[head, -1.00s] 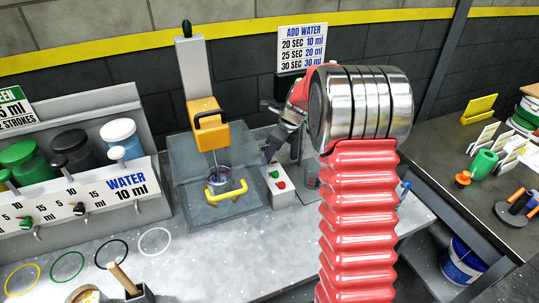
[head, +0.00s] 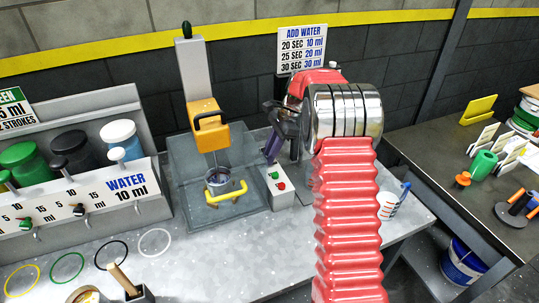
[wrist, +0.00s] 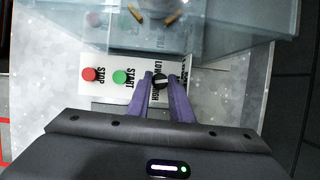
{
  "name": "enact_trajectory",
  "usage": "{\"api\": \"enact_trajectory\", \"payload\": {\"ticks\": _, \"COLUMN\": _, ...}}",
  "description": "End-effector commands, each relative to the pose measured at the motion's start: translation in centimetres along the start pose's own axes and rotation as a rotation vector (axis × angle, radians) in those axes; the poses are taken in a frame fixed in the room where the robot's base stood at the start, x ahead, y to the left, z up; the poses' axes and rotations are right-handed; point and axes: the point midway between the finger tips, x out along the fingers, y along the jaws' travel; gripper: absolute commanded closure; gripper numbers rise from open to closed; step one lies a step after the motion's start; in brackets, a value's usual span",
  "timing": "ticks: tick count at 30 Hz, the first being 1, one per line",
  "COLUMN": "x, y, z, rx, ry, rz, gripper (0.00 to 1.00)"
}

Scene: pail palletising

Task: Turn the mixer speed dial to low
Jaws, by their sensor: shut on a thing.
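The speed dial (wrist: 160,80) is a black knob with a light pointer line, on the white control panel (wrist: 110,88) beside the LOW and HIGH lettering, which is partly covered. My gripper (wrist: 161,79) has its two purple fingers on either side of the dial, shut on it. In the head view my gripper (head: 269,160) reaches down to the back end of the control box (head: 284,190), and the dial is hidden behind it.
The green START button (wrist: 120,77) and red STOP button (wrist: 90,75) sit close beside the dial. A clear guard (head: 180,190) surrounds the mixer. A white cup (head: 388,205) stands right of my arm.

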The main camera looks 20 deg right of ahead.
Motion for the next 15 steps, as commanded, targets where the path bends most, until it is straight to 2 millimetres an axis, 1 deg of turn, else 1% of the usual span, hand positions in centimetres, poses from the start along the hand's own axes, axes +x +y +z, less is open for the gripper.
{"api": "enact_trajectory", "payload": {"ticks": 6, "x": -0.05, "y": -0.13, "z": -0.04, "rx": -0.04, "ry": 0.002, "rz": 0.013, "gripper": 1.0}}
{"api": "enact_trajectory", "payload": {"ticks": 15, "x": -0.04, "y": -0.14, "z": -0.02, "rx": -0.043, "ry": 0.002, "rz": 0.014, "gripper": 1.0}}
